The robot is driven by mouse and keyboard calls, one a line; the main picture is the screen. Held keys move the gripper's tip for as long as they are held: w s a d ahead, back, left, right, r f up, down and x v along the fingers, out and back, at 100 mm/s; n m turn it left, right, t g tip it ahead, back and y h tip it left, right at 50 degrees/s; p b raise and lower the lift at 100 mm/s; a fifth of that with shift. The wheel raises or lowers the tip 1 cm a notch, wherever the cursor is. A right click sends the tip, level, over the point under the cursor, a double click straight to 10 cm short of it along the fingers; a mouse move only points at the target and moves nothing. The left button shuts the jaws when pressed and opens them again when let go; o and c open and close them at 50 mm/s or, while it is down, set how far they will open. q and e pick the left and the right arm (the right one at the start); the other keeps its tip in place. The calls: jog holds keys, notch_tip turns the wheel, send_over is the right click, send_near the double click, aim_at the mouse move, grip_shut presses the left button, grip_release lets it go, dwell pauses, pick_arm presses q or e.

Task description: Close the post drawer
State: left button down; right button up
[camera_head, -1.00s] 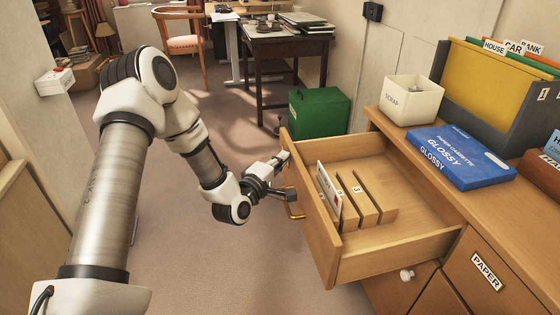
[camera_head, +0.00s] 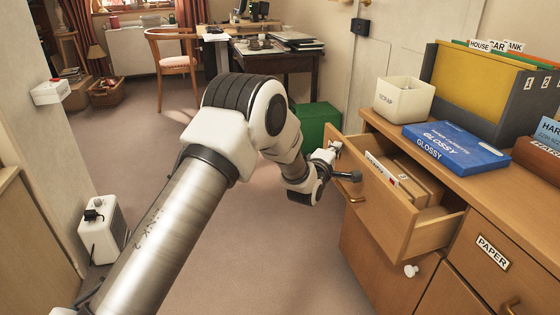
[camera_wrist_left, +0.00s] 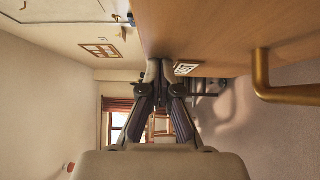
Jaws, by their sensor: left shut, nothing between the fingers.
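The post drawer (camera_head: 380,210) is a light wooden drawer standing partly open from the desk on the right. Inside it are wooden dividers (camera_head: 418,178) and a white card with lettering (camera_head: 381,171). A brass handle (camera_head: 355,200) is on its front, and it also shows large in the left wrist view (camera_wrist_left: 262,80). My left gripper (camera_head: 338,160) is shut and empty, at the outer face of the drawer front near its far end. My right gripper is not in view.
On the desk top are a cream scrap box (camera_head: 404,98), a blue paper box (camera_head: 455,146) and a grey file holder (camera_head: 522,95). A green bin (camera_head: 316,125) stands behind the drawer. A white device (camera_head: 100,232) stands on the floor at left. The floor between is clear.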

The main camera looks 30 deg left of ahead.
pick_arm(q)
jog(key=w+d, duration=0.2)
jog(key=w, duration=0.1)
jog(key=w+d, duration=0.3)
jog(key=w+d+b, duration=0.1)
jog(key=w+d, duration=0.2)
jog(key=shift+w+d, duration=0.15)
jog(key=shift+w, duration=0.2)
jog(key=shift+w+d, duration=0.3)
jog(key=shift+w, duration=0.05)
jog(key=shift+r, duration=0.25)
jog(key=shift+r, duration=0.15)
